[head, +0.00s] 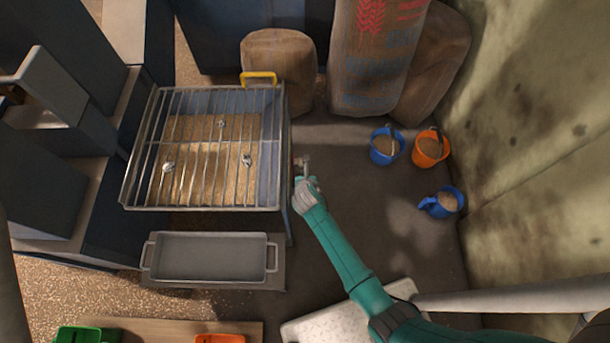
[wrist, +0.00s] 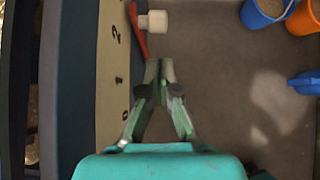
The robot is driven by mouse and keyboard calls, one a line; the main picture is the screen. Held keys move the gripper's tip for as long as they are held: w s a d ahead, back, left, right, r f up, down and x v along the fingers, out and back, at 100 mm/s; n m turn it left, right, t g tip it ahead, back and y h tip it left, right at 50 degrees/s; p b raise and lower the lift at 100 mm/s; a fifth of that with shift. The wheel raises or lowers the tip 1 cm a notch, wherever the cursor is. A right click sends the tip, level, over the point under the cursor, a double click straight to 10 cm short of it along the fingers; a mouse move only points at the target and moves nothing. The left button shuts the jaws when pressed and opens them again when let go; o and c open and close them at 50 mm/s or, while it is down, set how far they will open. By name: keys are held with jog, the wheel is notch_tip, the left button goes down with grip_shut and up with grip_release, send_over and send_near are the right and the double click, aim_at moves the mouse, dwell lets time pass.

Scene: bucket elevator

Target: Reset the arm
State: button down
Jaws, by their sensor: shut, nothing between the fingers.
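My gripper (head: 307,164) is at the end of my teal arm, beside the right side of the grated hopper (head: 205,208). In the wrist view my gripper (wrist: 160,68) is shut, with its fingertips together and nothing between them. Ahead of the fingertips is a red lever (wrist: 138,32) with a white knob (wrist: 153,21). The knob looks apart from the fingers. The lever lies by a pale scale plate (wrist: 113,75) marked 2, 1 and 0. In the head view the lever is too small to make out clearly.
Blue buckets (head: 383,148) and an orange bucket (head: 430,148) stand on the floor to the right. Sacks (head: 375,60) lean at the back. A grey tray (head: 210,257) sits in front of the hopper. Some lumps lie on the grate. Floor between hopper and buckets is clear.

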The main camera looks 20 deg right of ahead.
jog(key=shift+s+r, duration=0.15)
jog(key=shift+r, duration=0.2)
jog(key=shift+s, duration=0.1)
jog(key=s+d+r+m+t+y, duration=0.1)
jog(key=s+r+m, duration=0.3)
jog(key=s+m, duration=0.65)
jog(key=s+d+r+m+t+y, duration=0.1)
jog(key=s+r+m+t, duration=0.3)
jog(key=s, duration=1.1)
jog(key=s+r+m, duration=0.8)
jog(key=r+m, duration=0.1)
jog(key=r, duration=0.4)
jog(key=s+d+r+m+t, duration=0.1)
jog(key=s+r+m, duration=0.7)
jog(key=r, duration=0.5)
jog(key=shift+s+r+m, duration=0.2)
jog(key=shift+m, duration=0.45)
dwell(1.8)
